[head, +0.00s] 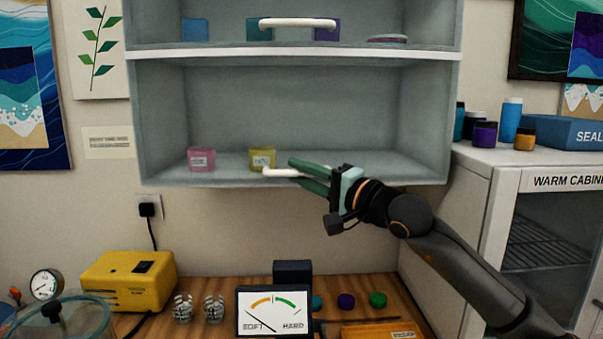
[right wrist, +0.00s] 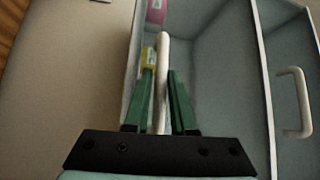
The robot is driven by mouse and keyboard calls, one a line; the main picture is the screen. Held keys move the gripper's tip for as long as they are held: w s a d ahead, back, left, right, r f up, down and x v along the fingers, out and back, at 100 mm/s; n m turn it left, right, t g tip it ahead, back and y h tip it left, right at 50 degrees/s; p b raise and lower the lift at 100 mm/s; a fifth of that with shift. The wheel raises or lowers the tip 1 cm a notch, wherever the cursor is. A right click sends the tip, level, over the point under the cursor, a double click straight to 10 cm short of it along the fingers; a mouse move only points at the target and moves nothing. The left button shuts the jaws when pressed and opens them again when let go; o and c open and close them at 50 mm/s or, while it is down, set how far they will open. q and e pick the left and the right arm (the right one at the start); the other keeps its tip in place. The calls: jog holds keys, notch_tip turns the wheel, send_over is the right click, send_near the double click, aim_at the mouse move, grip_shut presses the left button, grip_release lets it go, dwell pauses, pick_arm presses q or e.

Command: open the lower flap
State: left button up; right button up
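The wall cabinet (head: 290,54) has an upper and a lower compartment. The lower flap's white handle (head: 280,172) is near the cabinet's bottom edge; the flap panel itself is see-through or too faint to make out, and the flap looks down. My right gripper (head: 303,175) has its green fingers on either side of this handle, apparently shut on it. In the right wrist view the handle (right wrist: 161,75) runs between the fingertips (right wrist: 161,85). The gripper hides the handle's right part in the head view. My left gripper is not in view.
The upper flap's handle (head: 298,22) is above. The warm cabinet (head: 525,165) with bottles on top stands right. A hardness gauge (head: 273,312) and a yellow box (head: 130,280) are on the bench below.

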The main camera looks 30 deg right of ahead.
grip_shut()
dwell(1.0)
